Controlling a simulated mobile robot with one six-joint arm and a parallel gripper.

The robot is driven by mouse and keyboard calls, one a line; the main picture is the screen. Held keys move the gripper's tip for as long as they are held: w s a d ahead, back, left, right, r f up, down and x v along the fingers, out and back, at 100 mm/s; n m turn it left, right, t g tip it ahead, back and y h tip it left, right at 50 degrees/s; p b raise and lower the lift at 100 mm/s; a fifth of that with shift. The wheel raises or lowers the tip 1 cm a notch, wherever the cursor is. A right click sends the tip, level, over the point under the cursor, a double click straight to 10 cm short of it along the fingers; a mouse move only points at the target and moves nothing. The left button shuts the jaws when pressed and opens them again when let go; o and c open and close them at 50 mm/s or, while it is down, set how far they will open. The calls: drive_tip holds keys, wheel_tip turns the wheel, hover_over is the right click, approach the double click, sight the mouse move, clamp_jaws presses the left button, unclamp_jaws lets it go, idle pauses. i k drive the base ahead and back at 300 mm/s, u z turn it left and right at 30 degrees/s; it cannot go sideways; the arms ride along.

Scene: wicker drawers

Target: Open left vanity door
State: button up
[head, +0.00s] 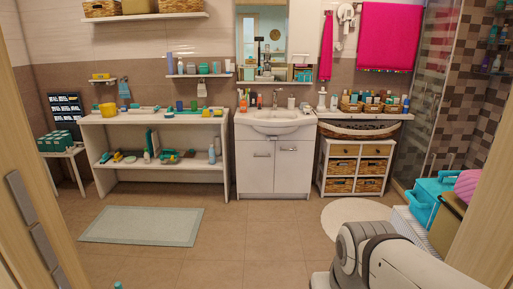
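The white vanity (275,135) stands against the back wall, with a sink (274,117) on top. Its left door (254,172) and right door (294,172) both look closed, flush with the front. A small handle (262,155) sits near the top of the left door, and another (288,149) near the top of the right door. My gripper is not in view. Only white and grey links of my own arm show at the bottom right, well in front of the vanity.
An open white shelf unit (152,119) with bottles stands left of the vanity. A wicker-drawer cabinet (357,147) stands right. A pale green mat (143,227) and a round rug (352,214) lie on the floor. Door frames edge both sides. Tiled floor (255,228) before the vanity is clear.

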sight(255, 159)
drive_tip(key=z, duration=0.05)
drive_tip(key=i, duration=1.55)
drive_tip(key=u, duration=0.3)
drive_tip(key=i, duration=2.65)
drive_tip(key=u, duration=0.3)
